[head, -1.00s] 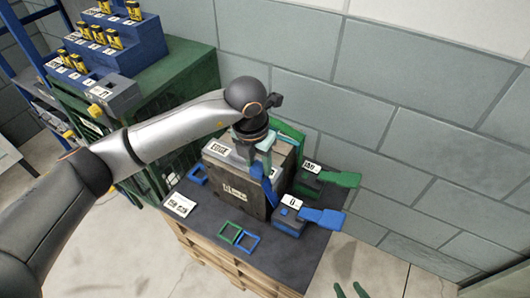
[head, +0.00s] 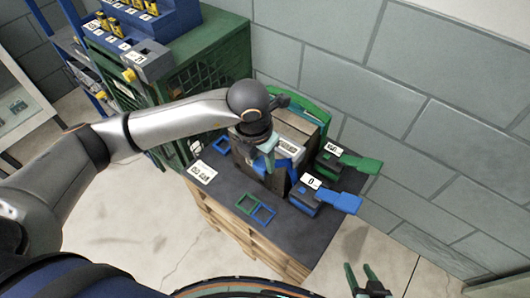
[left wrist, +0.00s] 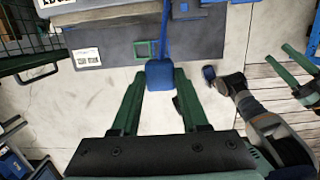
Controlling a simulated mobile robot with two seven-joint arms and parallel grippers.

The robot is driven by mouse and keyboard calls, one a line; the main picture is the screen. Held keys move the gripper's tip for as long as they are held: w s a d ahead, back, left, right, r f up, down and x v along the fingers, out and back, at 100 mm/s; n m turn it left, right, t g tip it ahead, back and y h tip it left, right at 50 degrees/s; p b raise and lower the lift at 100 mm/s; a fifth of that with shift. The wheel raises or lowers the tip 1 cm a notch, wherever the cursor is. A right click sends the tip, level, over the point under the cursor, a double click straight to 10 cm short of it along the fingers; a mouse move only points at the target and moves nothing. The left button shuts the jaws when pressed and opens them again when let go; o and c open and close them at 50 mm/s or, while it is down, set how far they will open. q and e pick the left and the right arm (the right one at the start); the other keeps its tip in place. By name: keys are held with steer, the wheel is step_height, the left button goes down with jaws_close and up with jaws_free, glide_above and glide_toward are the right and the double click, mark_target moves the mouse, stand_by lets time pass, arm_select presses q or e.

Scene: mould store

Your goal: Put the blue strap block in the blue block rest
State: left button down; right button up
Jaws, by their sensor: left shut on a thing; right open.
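My left gripper (head: 270,160) is beside the dark mould box (head: 254,170). In the left wrist view its green fingers (left wrist: 160,86) are shut on the blue strap block (left wrist: 160,75), from which a blue strap (left wrist: 165,30) runs up the picture. In the head view the block is hard to make out behind the gripper. A flat blue square frame (head: 263,214), which looks like the blue block rest, lies on the dark pallet top (head: 300,235) beside a green square frame (head: 246,203). My right gripper (head: 364,282) is open and empty off the pallet's right front.
A blue ratchet-like block (head: 305,197) with a paddle and a green one (head: 335,163) stand right of the box. A white card (head: 202,173) lies at the left. A green cabinet (head: 215,60) stands behind left; the wall is close behind.

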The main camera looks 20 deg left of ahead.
arm_select(q)
step_height(320, 180, down, 25)
steer(key=b, duration=1.7)
steer(key=shift+f+b, duration=0.1)
steer(key=shift+b, duration=0.25)
steer(key=shift+f, duration=0.15)
arm_select(e)
step_height(320, 180, down, 14)
steer(key=w+a, duration=0.1)
steer(key=a, duration=0.1)
steer(key=shift+n+y, duration=0.4)
